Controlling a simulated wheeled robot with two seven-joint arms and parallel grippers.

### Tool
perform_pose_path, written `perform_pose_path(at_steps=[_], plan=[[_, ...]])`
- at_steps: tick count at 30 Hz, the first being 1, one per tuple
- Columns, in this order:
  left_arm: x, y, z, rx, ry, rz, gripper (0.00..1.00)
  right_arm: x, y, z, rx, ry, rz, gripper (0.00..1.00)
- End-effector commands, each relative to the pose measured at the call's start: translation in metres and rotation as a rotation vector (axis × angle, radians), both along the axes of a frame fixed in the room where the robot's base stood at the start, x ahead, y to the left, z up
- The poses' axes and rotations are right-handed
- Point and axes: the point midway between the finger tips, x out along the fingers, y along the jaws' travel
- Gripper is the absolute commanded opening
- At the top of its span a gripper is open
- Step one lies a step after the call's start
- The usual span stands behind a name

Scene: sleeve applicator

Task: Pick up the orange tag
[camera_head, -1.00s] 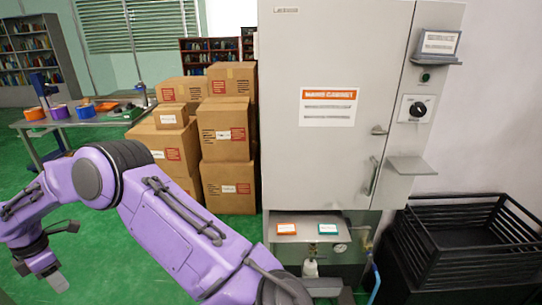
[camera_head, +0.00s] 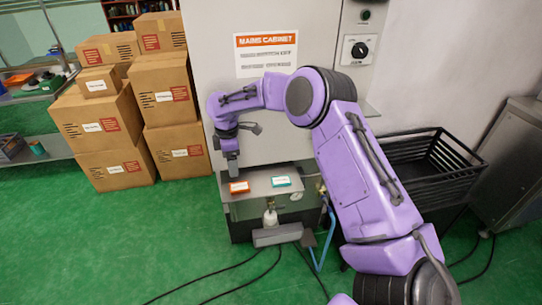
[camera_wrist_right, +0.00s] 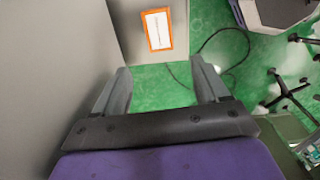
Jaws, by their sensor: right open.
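The orange tag (camera_head: 239,187) lies flat near the left front of the grey shelf (camera_head: 262,190) under the cabinet. In the right wrist view the tag (camera_wrist_right: 157,29) shows as an orange frame around a white label, beyond the fingertips. My right gripper (camera_head: 232,168) points down just above the shelf, close over the tag, and hides part of the shelf behind it. In the right wrist view its two fingers (camera_wrist_right: 159,72) are apart, with nothing between them, and the tag is not between them. My left gripper is not in view.
A teal tag (camera_head: 280,181) lies on the shelf to the right of the orange one. The cabinet (camera_head: 215,60) rises behind the shelf. Cardboard boxes (camera_head: 165,95) are stacked at left. A black basket (camera_head: 420,175) stands at right. The green floor in front is mostly clear.

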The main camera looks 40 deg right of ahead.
Motion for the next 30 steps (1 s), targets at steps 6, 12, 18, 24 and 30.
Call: perform_pose_path(at_steps=[6,12,18,24,30], plan=[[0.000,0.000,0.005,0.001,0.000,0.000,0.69,0.000,0.002,-0.023,0.000,0.004,0.002,0.78],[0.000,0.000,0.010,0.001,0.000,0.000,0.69,-0.001,-0.001,-0.052,0.000,0.001,-0.002,0.78],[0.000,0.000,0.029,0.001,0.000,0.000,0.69,-0.002,-0.005,-0.083,0.000,0.004,-0.003,0.78],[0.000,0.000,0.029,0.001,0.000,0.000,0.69,-0.001,-0.005,-0.105,-0.001,0.000,-0.002,0.78],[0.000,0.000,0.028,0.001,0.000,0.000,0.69,-0.001,-0.005,-0.105,-0.001,-0.002,-0.002,0.65]])
